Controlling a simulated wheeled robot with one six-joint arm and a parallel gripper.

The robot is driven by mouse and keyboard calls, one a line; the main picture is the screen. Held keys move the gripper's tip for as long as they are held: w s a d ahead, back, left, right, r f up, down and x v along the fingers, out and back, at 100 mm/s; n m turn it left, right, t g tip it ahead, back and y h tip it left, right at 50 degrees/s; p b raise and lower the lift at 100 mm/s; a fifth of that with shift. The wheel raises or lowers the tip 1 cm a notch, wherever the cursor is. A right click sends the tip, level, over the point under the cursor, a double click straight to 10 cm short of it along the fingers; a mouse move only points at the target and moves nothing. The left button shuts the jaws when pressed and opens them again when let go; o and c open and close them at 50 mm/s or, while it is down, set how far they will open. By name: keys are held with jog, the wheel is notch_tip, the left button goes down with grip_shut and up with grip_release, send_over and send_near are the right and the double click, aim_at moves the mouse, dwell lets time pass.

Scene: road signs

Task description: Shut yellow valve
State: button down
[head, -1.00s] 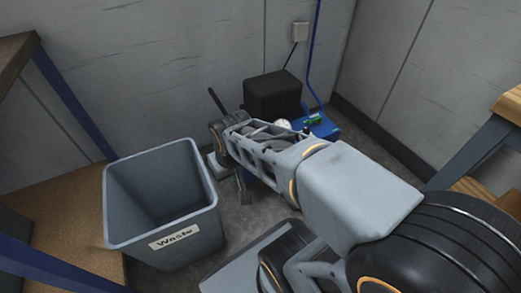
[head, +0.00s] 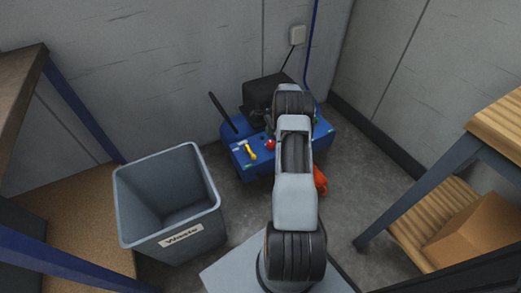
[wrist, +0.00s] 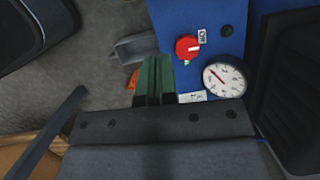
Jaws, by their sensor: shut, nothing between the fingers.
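The yellow valve (head: 250,152) is a small yellow handle on the front left of a blue machine (head: 237,148) in the head view. It is not in the wrist view. A red knob (head: 270,145) sits to its right; it also shows in the wrist view (wrist: 188,47) beside an "ON" label. My gripper (wrist: 154,62) shows green fingers, closed together and empty, left of and below the red knob in the wrist view. In the head view my gripper is hidden behind my arm, which covers the machine's right middle part.
A round gauge (wrist: 226,80) is right of my fingers in the wrist view. A grey waste bin (head: 172,215) stands left of the machine. A wooden bench (head: 490,135) is at the right. An orange thing (head: 320,181) shows beside my arm. Bare floor lies right of the machine.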

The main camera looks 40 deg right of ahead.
aim_at(250, 151)
jog(key=d+f, duration=0.1)
jog(key=s+d+f+m, duration=0.1)
jog(key=f, duration=0.1)
jog(key=shift+w, duration=0.1)
jog(key=b+x, duration=0.3)
jog(key=x, duration=0.6)
jog(key=shift+a+f, duration=0.2)
jog(key=shift+f, duration=0.1)
jog(key=a, duration=0.1)
jog(key=w+a, duration=0.1)
jog(key=shift+a+f+b, duration=0.3)
jog(key=shift+f+b, duration=0.05)
jog(key=shift+w+a, duration=0.2)
jog(key=shift+a, duration=0.4)
